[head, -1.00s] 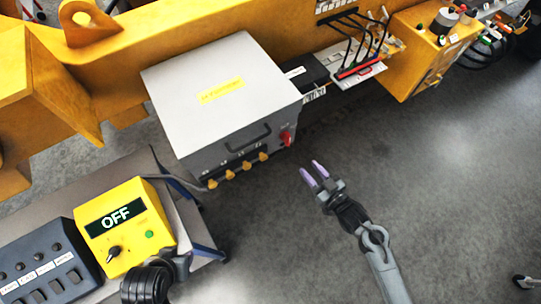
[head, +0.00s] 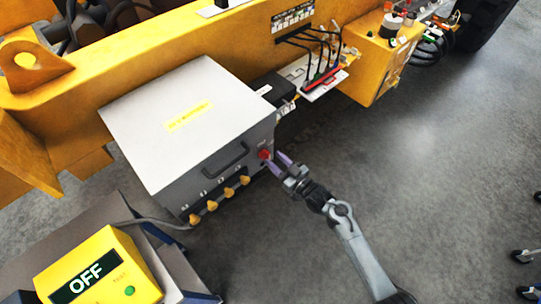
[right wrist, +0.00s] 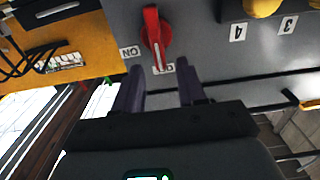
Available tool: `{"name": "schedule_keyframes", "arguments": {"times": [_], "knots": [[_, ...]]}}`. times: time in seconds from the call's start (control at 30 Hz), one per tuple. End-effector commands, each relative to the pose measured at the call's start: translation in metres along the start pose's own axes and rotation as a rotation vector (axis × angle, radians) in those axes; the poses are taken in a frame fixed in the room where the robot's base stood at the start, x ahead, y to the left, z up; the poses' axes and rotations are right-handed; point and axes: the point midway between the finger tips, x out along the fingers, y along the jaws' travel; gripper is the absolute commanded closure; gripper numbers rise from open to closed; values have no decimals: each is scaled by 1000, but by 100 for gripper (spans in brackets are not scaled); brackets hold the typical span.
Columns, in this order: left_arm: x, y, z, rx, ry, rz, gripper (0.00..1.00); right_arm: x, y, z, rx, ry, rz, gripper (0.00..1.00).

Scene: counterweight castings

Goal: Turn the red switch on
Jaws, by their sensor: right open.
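The red switch (head: 264,154) is on the front face of a grey box (head: 188,122), near its right end. In the right wrist view the red switch (right wrist: 154,32) is a rotary lever whose white-marked end points to a small label, partly hidden and hard to read. An "ON" label (right wrist: 130,52) sits to its left. My right gripper (head: 277,163) is open and empty, with its purple fingertips close to the switch. In the right wrist view the fingers (right wrist: 160,80) are apart, just below the lever, not around it. My left gripper is out of view.
Several yellow knobs (head: 227,194) line the box's lower front. A yellow unit reading "OFF" (head: 85,275) stands at lower left. Black cables (head: 318,45) and a yellow control box (head: 375,58) are on the yellow frame behind.

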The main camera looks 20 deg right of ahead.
Motion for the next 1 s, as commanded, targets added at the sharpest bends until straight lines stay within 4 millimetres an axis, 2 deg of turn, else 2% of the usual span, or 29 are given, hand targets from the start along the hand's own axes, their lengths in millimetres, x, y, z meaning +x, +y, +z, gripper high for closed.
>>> {"name": "schedule_keyframes", "arguments": {"times": [0.1, 0.23, 0.63, 0.67, 0.9, 1.0], "knots": [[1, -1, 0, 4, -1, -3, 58, 16, 0, 0, 1, 1, 0, 60], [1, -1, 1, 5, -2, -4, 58, 26, 0, 0, 0, 0, 0, 60], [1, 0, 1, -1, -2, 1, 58, 32, 0, 0, 0, 0, 0, 60], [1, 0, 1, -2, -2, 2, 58, 32, 0, 0, 0, 0, 0, 61], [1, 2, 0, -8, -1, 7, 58, 32, 0, 0, 0, 0, 0, 98], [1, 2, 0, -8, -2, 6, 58, 32, 0, 1, 0, -2, 0, 100]]}}
